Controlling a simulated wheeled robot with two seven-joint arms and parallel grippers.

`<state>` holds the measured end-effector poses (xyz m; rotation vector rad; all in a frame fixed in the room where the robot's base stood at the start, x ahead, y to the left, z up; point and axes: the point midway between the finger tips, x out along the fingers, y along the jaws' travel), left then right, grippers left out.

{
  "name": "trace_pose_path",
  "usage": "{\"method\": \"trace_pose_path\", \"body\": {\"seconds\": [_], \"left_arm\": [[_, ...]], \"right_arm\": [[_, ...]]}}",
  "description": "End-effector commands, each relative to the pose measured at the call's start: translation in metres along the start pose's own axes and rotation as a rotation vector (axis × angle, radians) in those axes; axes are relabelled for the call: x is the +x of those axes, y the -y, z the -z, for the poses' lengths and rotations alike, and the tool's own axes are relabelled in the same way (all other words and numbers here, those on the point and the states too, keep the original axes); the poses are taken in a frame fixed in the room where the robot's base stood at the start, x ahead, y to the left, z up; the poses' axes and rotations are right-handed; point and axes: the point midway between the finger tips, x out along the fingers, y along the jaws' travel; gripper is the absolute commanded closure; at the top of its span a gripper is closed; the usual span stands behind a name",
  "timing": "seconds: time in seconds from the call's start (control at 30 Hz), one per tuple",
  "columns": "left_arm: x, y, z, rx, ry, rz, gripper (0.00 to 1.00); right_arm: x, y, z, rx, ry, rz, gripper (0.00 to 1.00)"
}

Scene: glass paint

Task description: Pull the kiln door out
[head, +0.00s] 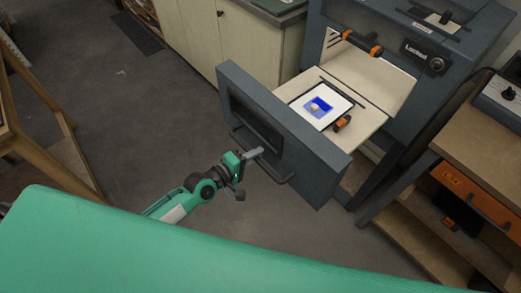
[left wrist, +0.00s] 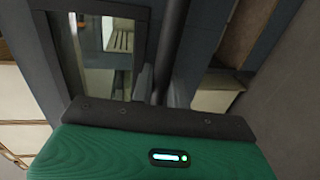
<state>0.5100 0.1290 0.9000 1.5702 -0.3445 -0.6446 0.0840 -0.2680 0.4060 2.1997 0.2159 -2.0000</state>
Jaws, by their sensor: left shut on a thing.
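The kiln (head: 415,55) is a dark blue-grey box at the upper right. Its door (head: 310,170) is a drawer front, standing well out from the kiln body with a pale shelf (head: 372,90) behind it. The door has a dark window and a bar handle (head: 270,172). My left gripper (head: 256,154) is shut on the handle in front of the door. In the left wrist view the handle bar (left wrist: 171,45) runs between the fingers (left wrist: 158,85), with the door's window (left wrist: 105,45) beside it. My right gripper is not in view.
On the shelf lies a white tile with a blue patch (head: 320,103) on a dark-edged tray, near an orange-and-black item (head: 342,123). A wooden bench (head: 485,130) stands right, a pale cabinet (head: 240,40) behind. Floor (head: 120,130) left of the door is clear.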

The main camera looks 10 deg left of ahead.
Motion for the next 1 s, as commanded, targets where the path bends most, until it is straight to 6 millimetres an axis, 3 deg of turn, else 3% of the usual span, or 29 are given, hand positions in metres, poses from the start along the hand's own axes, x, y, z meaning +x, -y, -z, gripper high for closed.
{"method": "trace_pose_path", "body": {"seconds": [0.37,0.4,0.5,0.8,1.0], "left_arm": [[-0.002,0.002,-0.001,-0.001,0.000,0.002,1.00],[-0.002,0.002,-0.001,-0.001,0.001,0.002,0.78],[-0.002,0.001,0.000,0.000,0.000,0.002,0.64],[-0.003,0.001,0.000,0.000,0.000,0.000,0.64],[-0.024,0.004,0.000,0.001,0.000,0.003,0.64]], "right_arm": [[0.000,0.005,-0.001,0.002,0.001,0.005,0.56],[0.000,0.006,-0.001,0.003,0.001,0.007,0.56],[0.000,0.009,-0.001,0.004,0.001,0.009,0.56],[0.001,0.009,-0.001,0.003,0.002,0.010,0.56],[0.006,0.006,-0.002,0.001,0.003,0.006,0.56]]}}
